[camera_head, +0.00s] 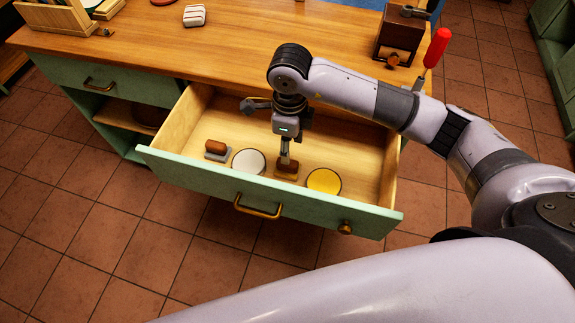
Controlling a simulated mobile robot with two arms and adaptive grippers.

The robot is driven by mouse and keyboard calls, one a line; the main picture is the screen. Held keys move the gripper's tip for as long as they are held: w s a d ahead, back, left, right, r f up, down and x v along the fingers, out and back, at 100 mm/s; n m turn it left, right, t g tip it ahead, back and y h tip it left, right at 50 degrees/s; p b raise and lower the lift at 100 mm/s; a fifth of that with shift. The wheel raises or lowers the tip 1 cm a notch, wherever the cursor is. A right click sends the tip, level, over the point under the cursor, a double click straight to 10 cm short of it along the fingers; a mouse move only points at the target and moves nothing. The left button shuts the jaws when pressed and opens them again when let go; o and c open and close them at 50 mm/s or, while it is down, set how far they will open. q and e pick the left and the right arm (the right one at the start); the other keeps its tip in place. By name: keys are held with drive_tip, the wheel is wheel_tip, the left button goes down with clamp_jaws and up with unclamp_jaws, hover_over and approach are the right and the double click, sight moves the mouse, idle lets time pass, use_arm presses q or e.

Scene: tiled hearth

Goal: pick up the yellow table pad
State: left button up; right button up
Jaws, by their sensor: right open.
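The yellow table pad (323,181), a round flat disc with a dark rim, lies on the floor of the open drawer, near its front right. My right gripper (285,158) points down into the drawer, to the left of the yellow pad and apart from it. It is open, with its fingertips over or beside a small brown block (287,170); whether they touch it I cannot tell. A white round pad (249,161) lies left of the block. My left gripper is not in view.
The open drawer (190,177) has a green front with a brass handle. A brown-topped grey item (217,149) lies at its left. The wooden counter (220,45) behind holds a wooden grinder (399,38) and a striped white item (194,15). A red-handled tool (437,47) stands at the right.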

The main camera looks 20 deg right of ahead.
sight(287, 167)
drive_tip(key=f+p, duration=0.1)
drive_tip(key=f, duration=0.7)
drive_tip(key=shift+a+f, duration=0.2)
drive_tip(key=shift+c, duration=0.4)
clamp_jaws()
